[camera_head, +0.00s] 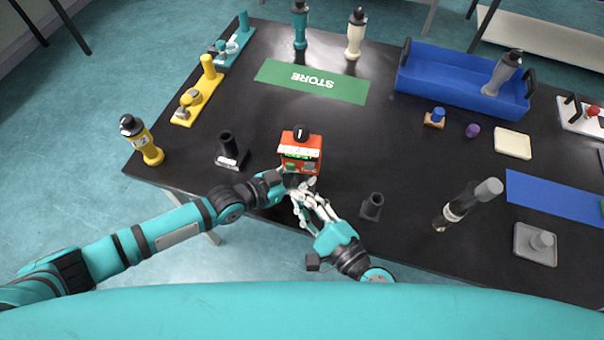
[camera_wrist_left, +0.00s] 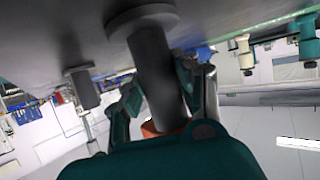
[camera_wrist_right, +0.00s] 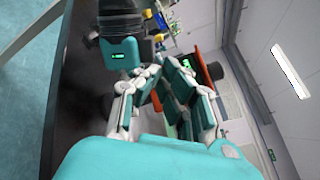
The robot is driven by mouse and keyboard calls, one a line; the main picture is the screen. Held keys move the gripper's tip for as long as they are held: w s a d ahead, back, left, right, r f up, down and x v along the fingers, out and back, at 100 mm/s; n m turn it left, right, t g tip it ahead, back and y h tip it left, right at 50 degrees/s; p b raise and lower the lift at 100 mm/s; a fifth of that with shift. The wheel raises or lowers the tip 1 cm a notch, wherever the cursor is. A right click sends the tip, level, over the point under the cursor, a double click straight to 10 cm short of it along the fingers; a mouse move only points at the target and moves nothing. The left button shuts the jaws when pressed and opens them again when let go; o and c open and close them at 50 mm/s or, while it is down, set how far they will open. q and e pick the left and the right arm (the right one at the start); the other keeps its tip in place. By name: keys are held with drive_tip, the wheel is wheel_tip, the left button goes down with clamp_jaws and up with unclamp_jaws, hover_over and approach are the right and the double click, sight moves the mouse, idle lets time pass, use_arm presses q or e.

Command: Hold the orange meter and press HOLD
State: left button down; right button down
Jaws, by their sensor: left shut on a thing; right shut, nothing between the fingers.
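The orange meter (camera_head: 301,152) stands upright near the table's front edge, with a black knob on top, a pale label band and small green and grey patches on its front. My left gripper (camera_head: 287,181) is shut on the dark round handle (camera_wrist_left: 158,75) below the meter; the meter's orange body (camera_wrist_left: 160,129) peeks out behind it in the left wrist view. My right gripper (camera_head: 304,190) is shut and empty, its fingertips close before the meter's lower front. The right wrist view shows the orange edge (camera_wrist_right: 206,62) beyond the fingers. Fingertip contact and the HOLD button cannot be made out.
Black stands (camera_head: 231,155) and (camera_head: 371,207) flank the meter. The green STORE mat (camera_head: 312,82) behind is clear. A blue crate (camera_head: 450,82) stands at back right.

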use_arm(q)
drive_tip(key=shift+s+f, duration=0.1)
drive_tip(key=shift+f, duration=0.1)
drive_tip(key=c, duration=1.1)
unclamp_jaws()
drive_tip(key=shift+c, duration=0.2)
drive_tip(key=shift+o, duration=1.2)
drive_tip(key=shift+r, duration=0.1)
use_arm(e)
drive_tip(key=shift+s+a, duration=0.15)
drive_tip(key=shift+s, duration=0.7)
use_arm(q)
drive_tip(key=v, duration=1.2)
use_arm(e)
drive_tip(key=shift+s, duration=0.1)
